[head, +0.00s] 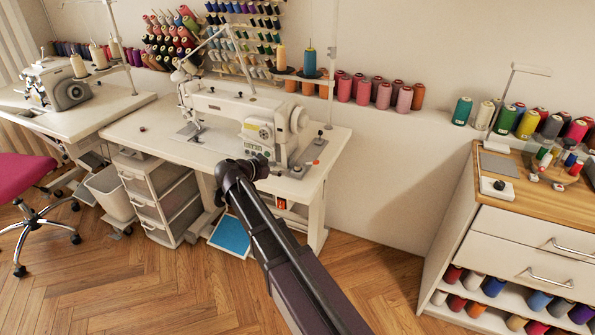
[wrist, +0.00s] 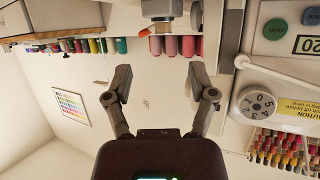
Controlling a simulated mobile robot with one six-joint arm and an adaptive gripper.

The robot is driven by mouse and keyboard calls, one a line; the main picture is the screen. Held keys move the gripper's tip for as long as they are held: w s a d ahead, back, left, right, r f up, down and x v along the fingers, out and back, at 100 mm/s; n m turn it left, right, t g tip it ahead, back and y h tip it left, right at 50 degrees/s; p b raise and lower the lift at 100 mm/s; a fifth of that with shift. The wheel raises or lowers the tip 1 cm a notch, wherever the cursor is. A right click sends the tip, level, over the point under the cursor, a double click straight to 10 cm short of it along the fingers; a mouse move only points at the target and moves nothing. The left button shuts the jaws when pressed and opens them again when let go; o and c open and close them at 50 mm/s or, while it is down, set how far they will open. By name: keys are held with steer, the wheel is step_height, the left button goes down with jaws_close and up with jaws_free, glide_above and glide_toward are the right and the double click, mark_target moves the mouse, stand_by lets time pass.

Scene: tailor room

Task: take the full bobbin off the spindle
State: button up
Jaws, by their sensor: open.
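My gripper (wrist: 161,78) is open and empty in the wrist view, its two fingers well apart with only wall showing between them. That view looks upside down. A grey-white fitting (wrist: 162,8) shows at its top middle, beyond the fingertips, with a small tan-orange piece (wrist: 162,27) on its end. This may be the bobbin on its spindle, but it is too small to be sure. In the head view my arm reaches to the front of the white sewing machine (head: 225,104); the fingers are not clear there. Small dark and orange parts (head: 316,162) sit at the table's right end.
The sewing machine's body and dial (wrist: 257,104) fill the wrist view's right side, close to the right finger. Pink thread cones (head: 383,96) stand behind the table. A wooden-topped drawer cabinet (head: 520,180) is at the right. Floor between is clear.

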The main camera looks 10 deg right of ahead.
mark_target(296, 166)
steer(key=shift+b+x, duration=0.3)
steer(key=shift+x, duration=1.1)
steer(key=b+x, duration=0.1)
steer(key=x, duration=0.3)
steer(key=shift+w+a+b, duration=0.1)
steer(key=shift+w+b, duration=0.05)
steer(key=shift+b, duration=0.15)
steer(key=shift+w+d+f, duration=0.2)
steer(key=shift+w+d, duration=0.05)
steer(key=shift+d, duration=0.25)
steer(key=c, duration=0.9)
steer(key=shift+o, duration=0.2)
